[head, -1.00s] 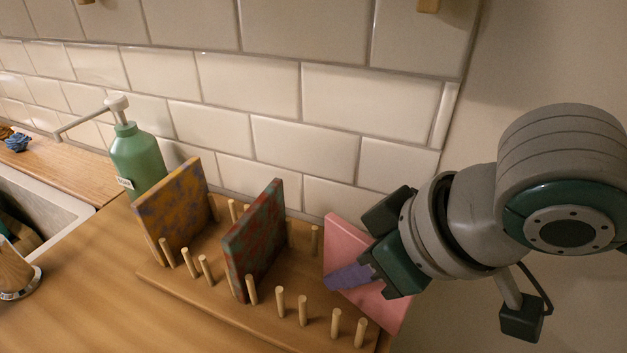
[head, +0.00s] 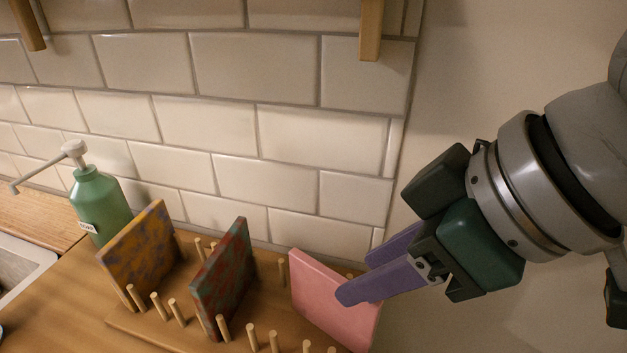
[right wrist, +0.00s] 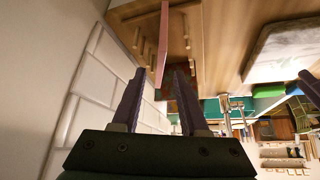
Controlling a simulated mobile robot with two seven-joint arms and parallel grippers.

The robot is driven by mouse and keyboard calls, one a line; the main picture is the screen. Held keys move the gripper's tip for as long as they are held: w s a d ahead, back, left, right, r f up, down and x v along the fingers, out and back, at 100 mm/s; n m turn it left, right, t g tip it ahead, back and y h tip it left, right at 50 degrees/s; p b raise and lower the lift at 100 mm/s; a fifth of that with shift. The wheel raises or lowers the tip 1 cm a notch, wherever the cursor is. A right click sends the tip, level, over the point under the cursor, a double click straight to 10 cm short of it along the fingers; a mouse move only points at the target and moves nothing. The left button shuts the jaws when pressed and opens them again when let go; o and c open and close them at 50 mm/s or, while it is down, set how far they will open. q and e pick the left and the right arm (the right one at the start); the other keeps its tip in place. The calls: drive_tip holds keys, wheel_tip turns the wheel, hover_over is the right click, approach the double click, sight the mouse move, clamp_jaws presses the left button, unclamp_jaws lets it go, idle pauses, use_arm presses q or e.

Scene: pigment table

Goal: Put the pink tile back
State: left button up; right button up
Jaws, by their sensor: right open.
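My right gripper (head: 356,277) has purple fingers, spread and empty, at the tile's upper right. One finger overlaps the tile in the head view; I cannot tell whether it touches. The fingers also show apart in the right wrist view (right wrist: 160,74).
A red-green tile (head: 220,278) and a yellow-purple tile (head: 140,252) stand in the rack to the left. A green soap bottle (head: 100,207) stands behind them. The tiled wall (head: 265,180) is close behind the rack.

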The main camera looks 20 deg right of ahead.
drive_tip(key=shift+s+d+r, duration=0.1)
drive_tip(key=shift+s+r, duration=0.15)
drive_tip(key=shift+r, duration=0.2)
drive_tip(key=shift+s+r, duration=0.1)
drive_tip(key=shift+s, duration=0.1)
drive_tip(key=s+d+f+m+g+h, duration=0.1)
drive_tip(key=s+d+f+m, duration=0.1)
drive_tip(key=s, duration=0.3)
drive_tip(key=s+d+f+m+g+h, duration=0.1)
drive_tip(key=s+d+f+m+h, duration=0.1)
drive_tip(key=s, duration=0.4)
wheel_tip(320, 180, down, 3)
drive_tip(key=shift+s+d+r+m, duration=0.15)
drive_tip(key=shift+s+d+m, duration=0.15)
drive_tip(key=shift+d, duration=0.6)
drive_tip(key=shift+w+a, duration=0.1)
